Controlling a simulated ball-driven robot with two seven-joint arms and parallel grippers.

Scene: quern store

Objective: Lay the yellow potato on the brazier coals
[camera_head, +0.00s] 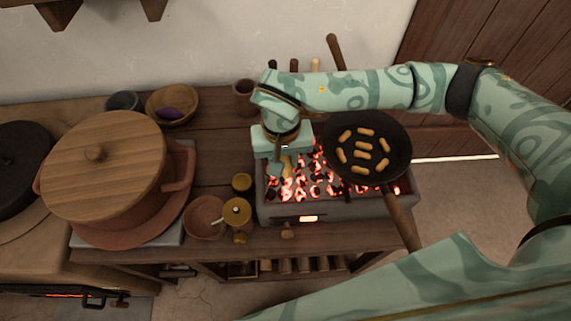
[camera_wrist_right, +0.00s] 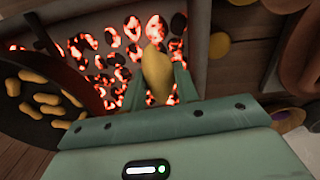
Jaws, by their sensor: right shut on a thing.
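The yellow potato (camera_wrist_right: 157,72) is between the fingers of my right gripper (camera_wrist_right: 160,88), which is shut on it. In the head view, my right gripper (camera_head: 280,166) points down over the left part of the brazier (camera_head: 345,210), and only a bit of the yellow potato (camera_head: 287,163) shows beside a finger. Glowing red and black coals (camera_head: 300,187) fill the brazier. In the wrist view, the coals (camera_wrist_right: 110,45) lie behind the potato; I cannot tell whether it touches them. My left gripper is not in view.
A black pan (camera_head: 367,148) with several small yellow-brown pieces covers the brazier's right part, its handle pointing forward. Small brass pots (camera_head: 237,212) and a clay bowl (camera_head: 205,217) stand left of the brazier. A large lidded pot (camera_head: 105,165) stands further left.

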